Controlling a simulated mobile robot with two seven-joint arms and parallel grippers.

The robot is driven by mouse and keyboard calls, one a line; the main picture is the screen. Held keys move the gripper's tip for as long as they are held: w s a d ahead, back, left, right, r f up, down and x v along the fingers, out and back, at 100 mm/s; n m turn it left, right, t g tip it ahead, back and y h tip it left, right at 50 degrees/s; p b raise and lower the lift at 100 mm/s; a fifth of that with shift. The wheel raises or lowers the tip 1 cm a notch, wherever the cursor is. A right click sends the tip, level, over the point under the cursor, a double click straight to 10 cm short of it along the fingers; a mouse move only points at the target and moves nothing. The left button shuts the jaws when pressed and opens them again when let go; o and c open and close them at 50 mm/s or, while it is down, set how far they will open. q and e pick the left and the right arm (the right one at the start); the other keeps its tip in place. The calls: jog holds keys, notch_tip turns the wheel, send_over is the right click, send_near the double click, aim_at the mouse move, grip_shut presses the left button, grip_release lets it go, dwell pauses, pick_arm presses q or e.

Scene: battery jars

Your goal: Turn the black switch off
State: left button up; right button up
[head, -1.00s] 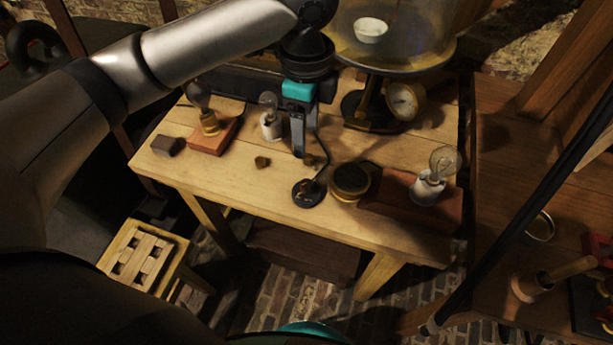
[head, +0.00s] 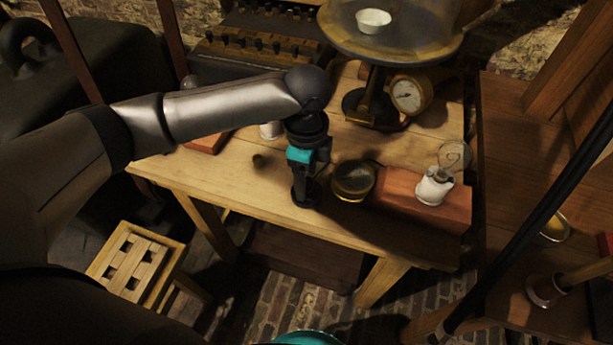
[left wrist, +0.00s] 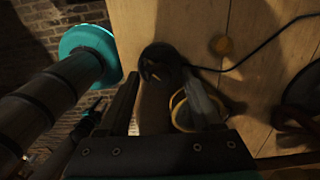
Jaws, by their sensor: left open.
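The black switch (head: 315,193) has a round dark base and sits near the front edge of the wooden table. My left gripper (head: 304,194) points down at it and hides most of it in the head view. In the left wrist view the switch's round base (left wrist: 160,60) shows just ahead of the fingertips of my open left gripper (left wrist: 165,82). I cannot tell whether a finger touches it, and its lever position is unclear. My right gripper is out of view.
A round brass-rimmed piece (head: 353,180) stands close to the right of the switch. Beyond it is a bulb in a white socket (head: 435,186) on a reddish-brown block. A gauge (head: 408,96) and glass-topped stand (head: 375,70) are behind. The table's left front (head: 200,175) is clear.

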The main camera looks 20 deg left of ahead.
pick_arm(q)
jog(key=shift+c, duration=0.3)
grip_shut()
dwell(0.3)
